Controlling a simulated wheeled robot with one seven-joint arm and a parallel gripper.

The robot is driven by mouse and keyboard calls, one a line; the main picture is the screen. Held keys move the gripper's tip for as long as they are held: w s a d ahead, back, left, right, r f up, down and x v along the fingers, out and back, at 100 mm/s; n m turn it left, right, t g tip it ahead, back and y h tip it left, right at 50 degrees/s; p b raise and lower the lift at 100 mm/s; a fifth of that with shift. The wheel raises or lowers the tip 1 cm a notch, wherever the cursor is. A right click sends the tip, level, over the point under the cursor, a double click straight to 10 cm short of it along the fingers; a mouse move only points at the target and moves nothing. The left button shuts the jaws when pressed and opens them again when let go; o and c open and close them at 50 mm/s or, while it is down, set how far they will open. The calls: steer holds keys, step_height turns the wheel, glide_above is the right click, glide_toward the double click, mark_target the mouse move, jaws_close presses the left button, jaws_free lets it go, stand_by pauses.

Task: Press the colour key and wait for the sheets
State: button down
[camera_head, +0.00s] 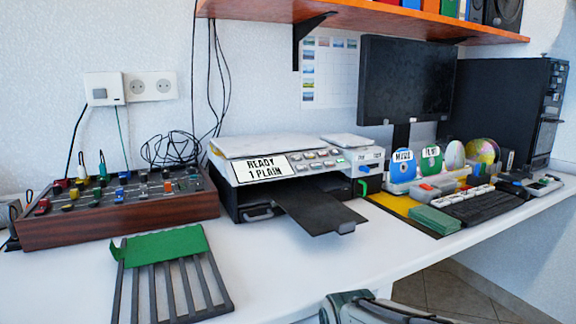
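A grey-green and dark part at the bottom edge seems to be my gripper (372,308). It is cut off by the frame, apart from the printer, and its fingers cannot be made out.
A wooden box with coloured knobs (118,220) stands left. A dark slatted rack with a green piece (165,245) lies in front of it. Discs (432,160), a monitor (405,80) and a keyboard (485,207) are right. The front middle of the desk (290,270) is clear.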

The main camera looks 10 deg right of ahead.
stand_by(0.9)
steer(key=r+p, duration=0.5)
steer(key=shift+a+r, duration=0.2)
steer(key=shift+r, duration=0.1)
